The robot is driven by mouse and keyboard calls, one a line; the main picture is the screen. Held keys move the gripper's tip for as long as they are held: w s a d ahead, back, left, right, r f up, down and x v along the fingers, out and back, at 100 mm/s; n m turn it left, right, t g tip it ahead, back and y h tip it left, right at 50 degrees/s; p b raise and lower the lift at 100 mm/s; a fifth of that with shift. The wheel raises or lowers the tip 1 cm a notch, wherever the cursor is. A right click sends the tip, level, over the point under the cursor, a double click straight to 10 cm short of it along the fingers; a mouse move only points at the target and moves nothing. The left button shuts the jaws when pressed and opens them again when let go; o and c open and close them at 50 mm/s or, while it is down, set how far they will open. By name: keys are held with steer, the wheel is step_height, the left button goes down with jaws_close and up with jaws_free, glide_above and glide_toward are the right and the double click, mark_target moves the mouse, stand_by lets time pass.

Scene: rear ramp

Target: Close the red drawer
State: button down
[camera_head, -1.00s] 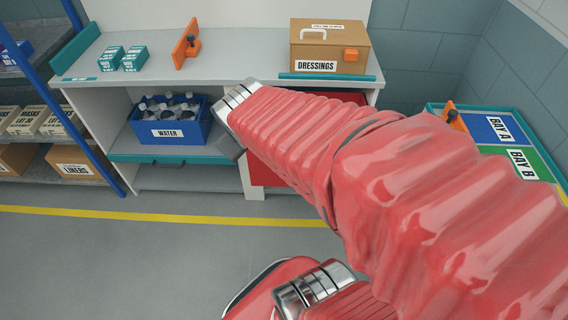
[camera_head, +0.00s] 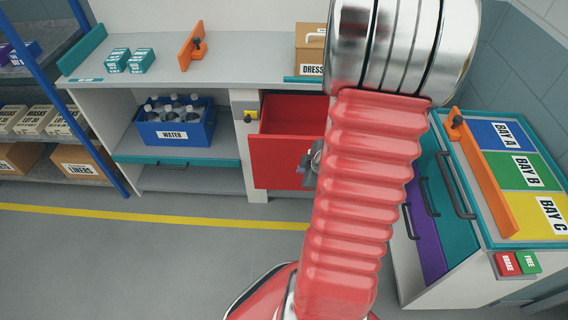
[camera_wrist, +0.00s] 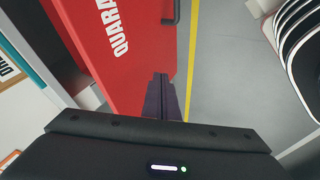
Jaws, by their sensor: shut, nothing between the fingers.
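The red drawer (camera_head: 275,160) stands pulled out of the grey-white counter unit, and its red inside shows above the front panel. My arm hides its right part. In the wrist view its red front (camera_wrist: 140,80) carries white lettering starting "QUARA", with a dark handle at the top. My gripper (camera_wrist: 161,88) is shut and empty, with its dark fingers over the drawer front in that view. In the head view the gripper (camera_head: 311,165) is partly hidden by my arm, in front of the drawer. I cannot tell whether the fingers touch the panel.
A blue WATER crate (camera_head: 178,128) with bottles sits on the shelf left of the drawer. A bay cabinet (camera_head: 480,235) with purple and teal drawer fronts and dark handles stands close on the right. The grey floor (camera_head: 150,265) in front is clear, crossed by a yellow line (camera_head: 150,216).

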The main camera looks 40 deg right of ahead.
steer(key=f, duration=0.1)
steer(key=s+a+f+y, duration=0.1)
steer(key=shift+s+f+n+t, duration=0.25)
steer(key=shift+f+n+t, duration=0.05)
